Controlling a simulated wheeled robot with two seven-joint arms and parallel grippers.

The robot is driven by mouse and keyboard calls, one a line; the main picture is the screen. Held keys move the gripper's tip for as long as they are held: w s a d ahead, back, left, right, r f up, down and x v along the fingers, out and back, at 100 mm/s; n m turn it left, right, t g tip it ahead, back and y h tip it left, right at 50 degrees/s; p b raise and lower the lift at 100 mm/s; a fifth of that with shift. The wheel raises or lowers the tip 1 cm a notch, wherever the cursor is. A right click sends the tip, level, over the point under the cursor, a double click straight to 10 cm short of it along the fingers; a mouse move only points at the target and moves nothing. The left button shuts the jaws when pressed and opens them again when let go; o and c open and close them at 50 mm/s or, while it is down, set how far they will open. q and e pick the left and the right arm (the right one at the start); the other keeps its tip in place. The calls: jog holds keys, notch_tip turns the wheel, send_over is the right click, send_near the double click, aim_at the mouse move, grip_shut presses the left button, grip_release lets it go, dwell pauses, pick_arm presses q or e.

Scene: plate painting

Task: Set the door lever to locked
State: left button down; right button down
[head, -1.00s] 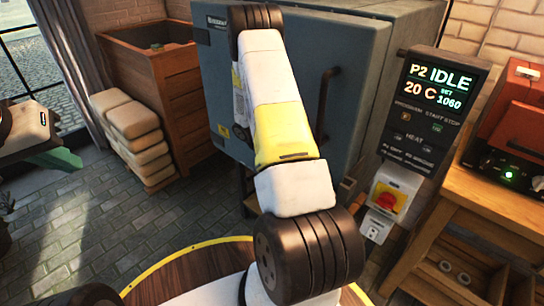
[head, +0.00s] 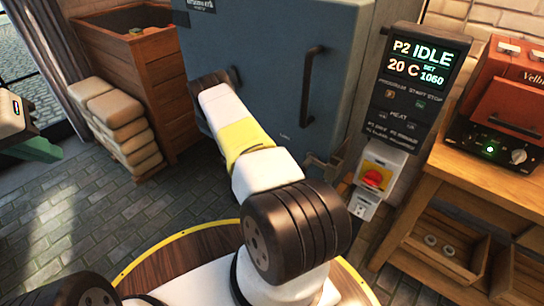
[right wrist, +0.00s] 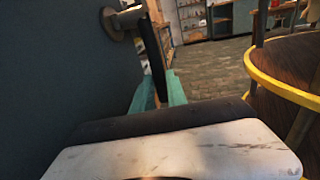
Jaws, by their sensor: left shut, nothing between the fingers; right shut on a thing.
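The grey-blue kiln door (head: 275,60) fills the middle of the head view. The door lever (right wrist: 155,60) shows in the right wrist view as a dark bar hanging from a round metal mount on the door face. My right gripper (right wrist: 165,90) has teal fingers shut on the lever's lower part; the exact contact is partly hidden behind the wrist body. In the head view my right arm hides the lever and that gripper. My left gripper (head: 42,150), with teal fingers, is shut and empty at the left edge, far from the door.
A vertical door handle (head: 308,85) stands right of my arm. The control panel (head: 418,75) reads P2 IDLE, 20 C, above a red-yellow switch (head: 375,177). A wooden crate (head: 145,75) and stacked bags (head: 122,125) stand left. A red oven (head: 515,110) sits on a wooden bench.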

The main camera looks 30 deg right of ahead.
jog(key=shift+s+d, duration=0.1)
jog(key=shift+s, duration=0.2)
jog(key=c, duration=1.3)
grip_release()
jog(key=shift+w, duration=0.1)
jog(key=v, duration=0.7)
jog(key=shift+w+a+f, duration=0.2)
jog(key=shift+w+f, duration=0.05)
jog(key=shift+w, duration=0.05)
